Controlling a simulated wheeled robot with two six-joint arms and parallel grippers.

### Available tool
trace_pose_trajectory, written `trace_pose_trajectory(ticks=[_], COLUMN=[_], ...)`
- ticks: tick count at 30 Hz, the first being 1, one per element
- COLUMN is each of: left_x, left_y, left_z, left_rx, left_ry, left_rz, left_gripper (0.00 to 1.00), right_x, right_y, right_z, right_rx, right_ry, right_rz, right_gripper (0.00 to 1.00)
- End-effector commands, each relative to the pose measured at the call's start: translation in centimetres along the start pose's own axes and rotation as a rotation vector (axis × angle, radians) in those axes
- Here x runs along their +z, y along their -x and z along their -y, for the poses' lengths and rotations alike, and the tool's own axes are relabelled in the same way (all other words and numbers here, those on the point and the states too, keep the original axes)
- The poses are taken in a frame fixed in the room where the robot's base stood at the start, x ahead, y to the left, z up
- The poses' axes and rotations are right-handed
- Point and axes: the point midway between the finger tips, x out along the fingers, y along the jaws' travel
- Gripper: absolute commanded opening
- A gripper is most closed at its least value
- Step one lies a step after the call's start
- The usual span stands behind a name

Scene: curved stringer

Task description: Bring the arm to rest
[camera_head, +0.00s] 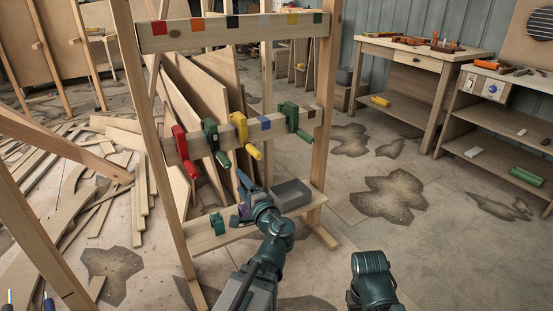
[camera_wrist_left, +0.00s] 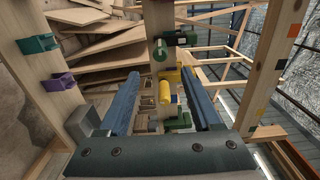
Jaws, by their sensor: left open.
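My left gripper (camera_head: 244,180) is open in front of the wooden rack, above its lower shelf (camera_head: 205,238). Its two blue fingers (camera_wrist_left: 160,105) stand apart in the left wrist view, with the rack's middle rail (camera_head: 276,123) beyond them. On that rail hang a red clamp (camera_head: 185,152), a green clamp (camera_head: 216,144), a yellow clamp (camera_head: 244,133) and another green clamp (camera_head: 297,121). The yellow clamp (camera_wrist_left: 164,92) shows between the fingers, apparently beyond them. My right arm enters at the bottom of the head view; its gripper is not seen.
The lower shelf holds a green clamp (camera_head: 217,223), a purple clamp (camera_head: 236,219) and a grey box (camera_head: 291,194). The upper rail (camera_head: 240,33) has coloured patches. Loose planks (camera_head: 70,175) lie at left. Workbenches (camera_head: 415,55) stand at right. Floor right of the rack is clear.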

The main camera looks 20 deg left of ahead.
Motion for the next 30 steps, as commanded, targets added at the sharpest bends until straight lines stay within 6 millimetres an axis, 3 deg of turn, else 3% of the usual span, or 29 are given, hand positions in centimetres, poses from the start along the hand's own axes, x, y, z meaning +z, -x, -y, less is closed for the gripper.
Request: trace_pose_trajectory(ticks=[5, 8, 11, 15, 19, 24, 30], left_x=[0.0, -0.2, -0.6, -1.7, -2.9, -4.0, -4.6], left_y=[0.3, 1.4, 3.9, 9.5, 15.9, 23.5, 31.5], left_z=[-0.6, -2.7, -6.5, -12.6, -17.0, -20.0, -21.3], left_rx=[0.03, 0.127, 0.303, 0.611, 0.887, 1.173, 1.45], left_ry=[0.024, 0.092, 0.186, 0.283, 0.312, 0.29, 0.221], left_rz=[0.009, 0.042, 0.097, 0.182, 0.245, 0.298, 0.333], left_gripper=[0.66, 0.66, 0.66, 0.66, 0.66, 0.66, 0.66], right_x=[0.0, 0.0, 0.0, 0.0, 0.0, 0.0, 0.0], right_y=[0.0, 0.1, 0.2, 0.3, 0.4, 0.5, 0.6], right_z=[0.0, 0.0, 0.0, 0.0, -0.1, -0.1, -0.1], right_rx=[0.0, 0.0, 0.0, 0.0, 0.0, 0.001, 0.001], right_ry=[0.0, 0.0, 0.0, -0.001, -0.001, -0.001, -0.001], right_rz=[0.0, 0.0, 0.0, 0.0, 0.0, 0.0, 0.0], right_gripper=[0.5, 0.5, 0.5, 0.5, 0.5, 0.5, 0.5])
